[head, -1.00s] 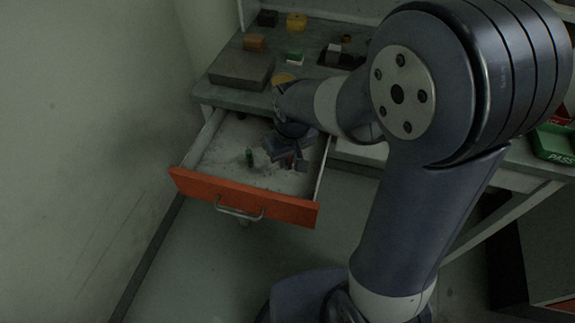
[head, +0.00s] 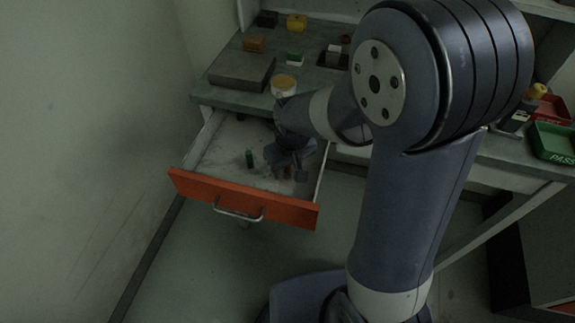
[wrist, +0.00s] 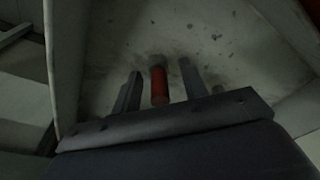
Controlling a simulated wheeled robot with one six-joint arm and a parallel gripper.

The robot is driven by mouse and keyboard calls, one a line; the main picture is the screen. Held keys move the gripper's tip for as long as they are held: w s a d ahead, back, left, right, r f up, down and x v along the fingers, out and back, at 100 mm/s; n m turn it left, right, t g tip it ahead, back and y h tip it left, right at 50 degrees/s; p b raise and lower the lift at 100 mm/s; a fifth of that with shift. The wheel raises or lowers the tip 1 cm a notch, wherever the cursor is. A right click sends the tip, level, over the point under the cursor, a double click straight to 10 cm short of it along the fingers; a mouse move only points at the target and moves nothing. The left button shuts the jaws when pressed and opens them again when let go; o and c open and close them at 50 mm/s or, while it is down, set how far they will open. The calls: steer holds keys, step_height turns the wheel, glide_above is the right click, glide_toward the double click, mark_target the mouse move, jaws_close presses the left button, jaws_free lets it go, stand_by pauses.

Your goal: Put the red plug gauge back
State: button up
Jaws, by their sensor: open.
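The red plug gauge (wrist: 158,84) is in the open drawer (head: 205,191), a red cylinder with a paler end. In the wrist view it lies between the two fingers of my gripper (wrist: 160,90), with a visible gap on each side. My gripper (head: 286,168) is open and low inside the drawer, toward its right side.
The bench above holds a grey plate (head: 241,72), a yellow-topped round item (head: 284,84), a green-and-white block (head: 295,59) and a dark holder (head: 333,58). A green PASS tray (head: 553,141) and a red tray (head: 553,108) are at right. The drawer walls stand close around my gripper.

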steer(key=shift+r, duration=0.15)
step_height(320, 180, up, 12)
steer(key=s+p, duration=0.1)
steer(key=shift+s+d+p, duration=0.3)
steer(key=shift+d+p, duration=0.1)
steer(key=shift+o, duration=0.5)
stand_by(0.7)
